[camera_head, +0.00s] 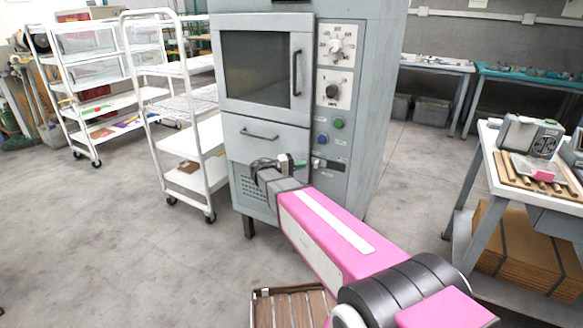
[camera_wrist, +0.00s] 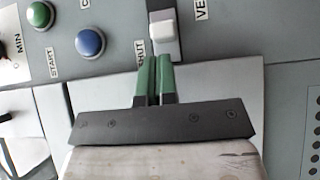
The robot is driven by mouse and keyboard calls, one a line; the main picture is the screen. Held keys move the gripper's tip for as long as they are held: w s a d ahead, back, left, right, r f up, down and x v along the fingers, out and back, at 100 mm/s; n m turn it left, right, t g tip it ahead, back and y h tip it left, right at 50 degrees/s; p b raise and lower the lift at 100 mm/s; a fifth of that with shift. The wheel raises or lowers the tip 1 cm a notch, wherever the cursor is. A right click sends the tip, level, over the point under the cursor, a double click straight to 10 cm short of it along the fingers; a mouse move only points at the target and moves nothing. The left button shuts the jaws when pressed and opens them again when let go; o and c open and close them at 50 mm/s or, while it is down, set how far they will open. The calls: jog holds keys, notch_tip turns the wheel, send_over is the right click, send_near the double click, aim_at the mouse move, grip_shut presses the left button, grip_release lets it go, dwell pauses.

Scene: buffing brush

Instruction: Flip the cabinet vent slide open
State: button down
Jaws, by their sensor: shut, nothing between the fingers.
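The grey cabinet (camera_head: 357,120) stands in front of me with its window door and drawer closed. The vent slide, a small white knob (camera_wrist: 165,36), is on its control panel in the wrist view, between a label reading "SHUT" and a partly cut-off label beginning "VE". In the head view it shows as a small pale spot (camera_head: 318,164) just right of my fingers. My gripper (camera_wrist: 153,62) has green fingers pressed together, empty, with the tips right at the knob's lower edge. I cannot tell whether they touch it. My gripper also shows at the panel's lower left in the head view (camera_head: 301,162).
Green (camera_wrist: 39,15) and blue (camera_wrist: 90,42) buttons sit left of the slide in the wrist view. Two dials are higher on the panel. A white cart (camera_head: 190,145) stands left of the cabinet, a workbench (camera_head: 492,145) right. A slatted wooden crate (camera_head: 262,310) lies below my arm.

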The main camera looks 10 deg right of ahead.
aim_at(326, 169)
jog(key=shift+w+d, duration=0.2)
jog(key=shift+d, duration=1.05)
jog(key=s+d, duration=0.1)
jog(key=d, duration=0.1)
jog(key=s+d, duration=0.4)
jog(key=d, duration=0.1)
jog(key=shift+s+a, duration=0.1)
